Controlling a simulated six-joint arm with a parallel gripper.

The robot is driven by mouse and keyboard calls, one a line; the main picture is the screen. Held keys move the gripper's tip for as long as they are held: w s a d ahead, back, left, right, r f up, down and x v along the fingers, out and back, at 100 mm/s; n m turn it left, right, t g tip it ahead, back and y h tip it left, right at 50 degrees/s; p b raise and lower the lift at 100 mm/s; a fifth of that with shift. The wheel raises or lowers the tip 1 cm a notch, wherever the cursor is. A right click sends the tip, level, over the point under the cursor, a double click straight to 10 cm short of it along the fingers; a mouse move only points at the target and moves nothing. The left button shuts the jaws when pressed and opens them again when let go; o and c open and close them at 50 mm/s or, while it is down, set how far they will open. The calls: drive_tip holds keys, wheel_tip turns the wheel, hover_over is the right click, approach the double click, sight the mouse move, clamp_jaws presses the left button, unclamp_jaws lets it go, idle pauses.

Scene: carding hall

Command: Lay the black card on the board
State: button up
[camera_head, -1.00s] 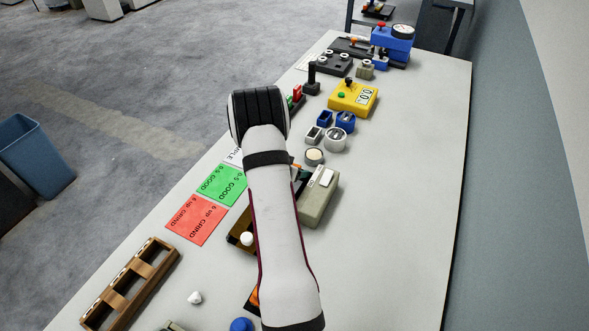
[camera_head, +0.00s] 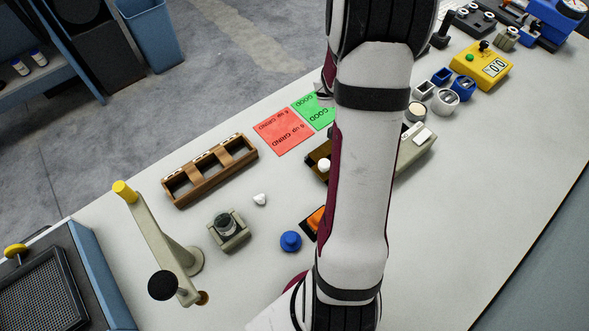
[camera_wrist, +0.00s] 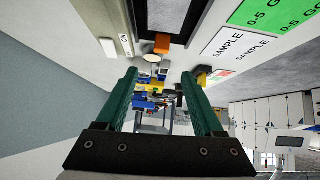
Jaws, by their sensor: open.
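My gripper (camera_wrist: 160,75) is open, with two dark green fingers and nothing between them in the wrist view. In the head view my own arm covers most of it. A flat black-edged piece with a pale grey middle (camera_wrist: 202,12) shows at the top of the wrist view, beyond the fingertips. I cannot tell whether it is the black card or the board. In the head view a dark brown piece (camera_head: 316,158) with a white knob is partly behind my arm. A black piece under an orange block (camera_head: 308,222) is also partly covered.
Red (camera_head: 284,131) and green (camera_head: 314,110) label sheets lie near the table's far edge. A wooden rack (camera_head: 210,170), a lever stand (camera_head: 160,245), a small grey fixture (camera_head: 229,231) and a blue knob (camera_head: 290,241) stand on the left.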

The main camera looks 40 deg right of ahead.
drive_tip(key=s+a+r+n+g+y, duration=0.1)
drive_tip(key=a+r, duration=0.3)
drive_tip(key=a, duration=0.2)
drive_tip(key=s+a+r+n, duration=0.1)
drive_tip(key=a+r, duration=0.3)
drive_tip(key=a, duration=0.3)
drive_tip(key=s+a+n+y, duration=0.3)
drive_tip(key=a, duration=0.6)
drive_tip(key=s+a+r+n+y, duration=0.1)
drive_tip(key=s+a+n+y, duration=0.2)
drive_tip(key=a, duration=0.6)
drive_tip(key=s+a+r+n+t+y, duration=0.1)
drive_tip(key=s+a+n+y, duration=0.2)
drive_tip(key=a, duration=0.6)
drive_tip(key=shift+a+n+y, duration=0.3)
drive_tip(key=shift+n+y, duration=0.2)
